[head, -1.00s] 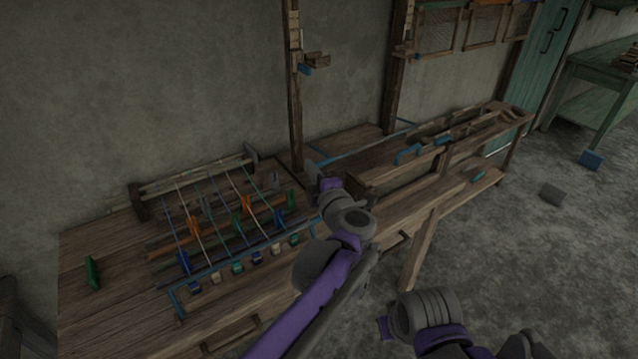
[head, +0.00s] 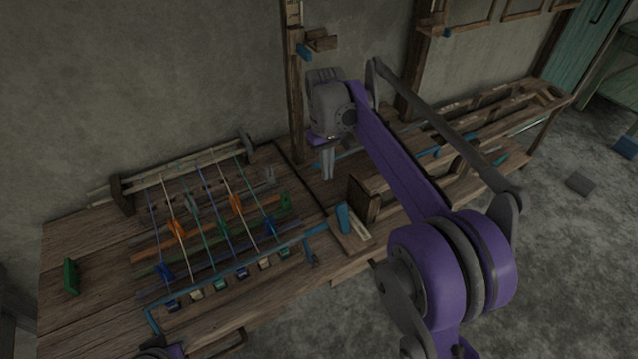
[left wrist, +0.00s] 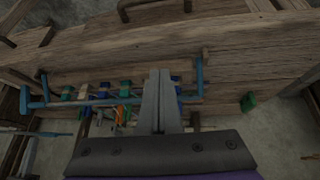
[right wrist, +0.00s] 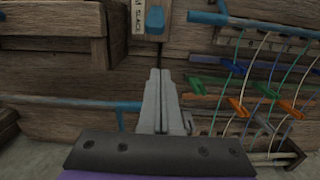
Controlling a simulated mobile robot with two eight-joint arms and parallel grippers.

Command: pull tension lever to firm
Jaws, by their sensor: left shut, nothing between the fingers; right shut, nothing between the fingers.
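The tension lever shows as a short blue handle (head: 343,218) on a small wooden plate (head: 352,238) at the bench's front edge, right of the threads. In the right wrist view its blue handle (right wrist: 155,18) is beside a pale label (right wrist: 138,18) with letters like "SLAC", partly cut off. My right gripper (head: 327,176) is shut and empty, pointing down over the bench behind and left of the handle, apart from it. My left gripper is at the bottom left edge of the head view, mostly cut off; in the left wrist view it (left wrist: 160,74) is shut and empty near a blue bar.
The loom frame (head: 120,190) with several coloured threads and clips fills the bench's left part. A blue bar (head: 235,270) runs along its front. A wooden post (head: 295,100) stands behind my right gripper. A green block (head: 71,276) lies at the far left.

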